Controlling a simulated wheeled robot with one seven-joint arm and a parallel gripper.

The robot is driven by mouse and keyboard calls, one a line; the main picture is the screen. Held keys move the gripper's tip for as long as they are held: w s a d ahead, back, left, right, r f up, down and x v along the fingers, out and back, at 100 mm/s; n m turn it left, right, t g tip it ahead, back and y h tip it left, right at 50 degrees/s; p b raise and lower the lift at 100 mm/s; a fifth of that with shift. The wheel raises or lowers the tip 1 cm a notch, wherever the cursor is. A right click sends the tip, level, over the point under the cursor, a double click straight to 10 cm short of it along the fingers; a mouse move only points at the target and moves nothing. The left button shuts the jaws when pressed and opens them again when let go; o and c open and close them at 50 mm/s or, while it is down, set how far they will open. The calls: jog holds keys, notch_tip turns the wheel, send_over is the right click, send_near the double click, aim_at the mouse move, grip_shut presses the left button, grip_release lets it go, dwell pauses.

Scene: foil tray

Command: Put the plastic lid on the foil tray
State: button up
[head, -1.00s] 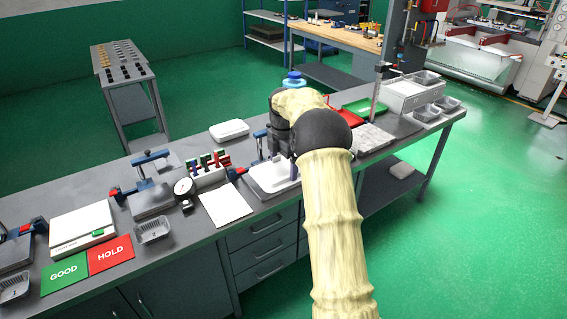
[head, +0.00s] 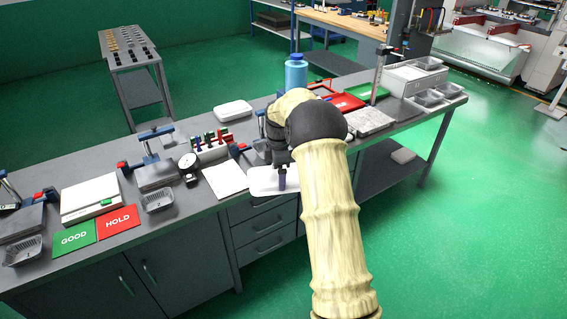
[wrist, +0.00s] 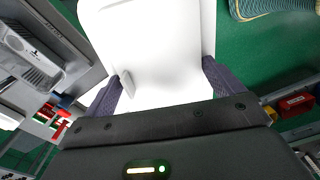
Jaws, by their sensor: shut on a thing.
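My gripper (head: 282,182) is at the front edge of the workbench, shut on the white plastic lid (head: 260,184). In the wrist view the lid (wrist: 160,40) is a broad, pale sheet between the two dark fingers, with a small grey tab by the left finger. The lid's near part reaches the bench's front edge; its height above the bench is hard to tell. A white, rounded, shallow shape (head: 233,110) lies at the bench's back edge; I cannot tell whether it is the foil tray. My arm hides part of the bench behind the gripper.
A white sheet (head: 225,180), a dial gauge (head: 189,167) and a rack of coloured pieces (head: 210,147) stand left of the lid. A blue bottle (head: 296,75) stands behind my arm. Small grey trays (head: 157,201) and GOOD and HOLD cards (head: 118,222) are farther left.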

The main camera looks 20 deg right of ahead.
jog(key=s+a+f+m+b, duration=0.1)
jog(key=s+a+f+m, duration=0.2)
jog(key=f+m, duration=0.2)
jog(key=s+a+f+m+b, duration=0.2)
jog(key=s+a+f+m, duration=0.1)
jog(key=f, duration=0.6)
jog(key=s+a+f+m+b, duration=0.2)
jog(key=s+a+f+m, duration=0.2)
jog(key=f+m, duration=0.3)
jog(key=shift+s+f+m, duration=0.35)
jog(key=shift+s+m, duration=0.15)
jog(key=shift+s, duration=0.25)
